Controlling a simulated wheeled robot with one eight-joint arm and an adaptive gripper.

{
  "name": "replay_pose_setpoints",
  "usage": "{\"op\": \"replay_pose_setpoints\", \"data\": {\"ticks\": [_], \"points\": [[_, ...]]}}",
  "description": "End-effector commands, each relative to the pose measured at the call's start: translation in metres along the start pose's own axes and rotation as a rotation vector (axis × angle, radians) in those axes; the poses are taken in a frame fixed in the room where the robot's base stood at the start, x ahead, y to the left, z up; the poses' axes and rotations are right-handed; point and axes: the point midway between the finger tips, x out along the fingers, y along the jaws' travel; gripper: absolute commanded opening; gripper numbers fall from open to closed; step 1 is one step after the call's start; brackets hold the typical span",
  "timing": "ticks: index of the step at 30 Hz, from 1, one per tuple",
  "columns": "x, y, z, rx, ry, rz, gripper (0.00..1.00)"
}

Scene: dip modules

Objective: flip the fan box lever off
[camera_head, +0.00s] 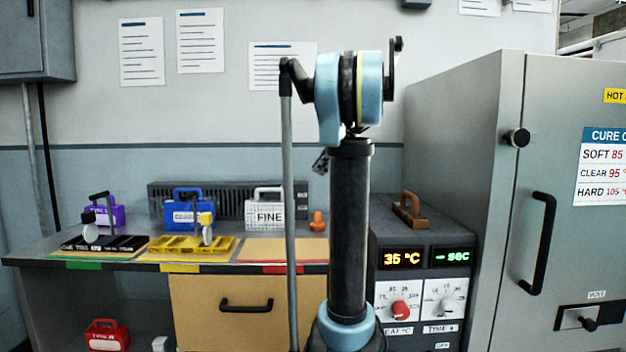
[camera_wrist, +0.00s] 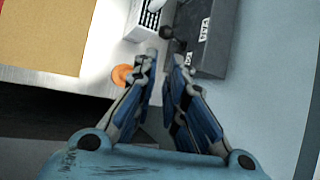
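The fan box is the long dark grey vented box (camera_head: 228,187) against the wall. Its FAN-labelled end (camera_wrist: 212,45) shows at the top of the wrist view. A dark lever knob (camera_wrist: 167,32) stands beside that end, just beyond the fingertips. My gripper (camera_wrist: 166,56) has its two fingers apart with a narrow gap between the tips and nothing held. The knob lies roughly in line with the gap; I cannot tell whether a finger touches it. In the head view my arm hides most of the gripper and the lever.
The white FINE box (camera_head: 266,215) stands in front of the fan box. An orange knob-shaped thing (camera_head: 317,222) stands on the bench close by, left of the fingers in the wrist view (camera_wrist: 122,75). The control box (camera_head: 422,250) and tall grey cabinet (camera_head: 465,150) are at right.

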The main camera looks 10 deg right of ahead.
Motion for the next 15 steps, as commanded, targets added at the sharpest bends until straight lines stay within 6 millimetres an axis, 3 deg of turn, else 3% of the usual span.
{"op": "replay_pose_setpoints", "data": {"ticks": [1, 3, 15], "points": [[0.001, -0.002, 0.002, -0.022, 0.005, 0.011, 0.32], [0.005, -0.006, 0.006, -0.084, 0.023, 0.043, 0.45], [0.051, -0.053, 0.060, -0.851, 0.194, 0.459, 0.45]]}}
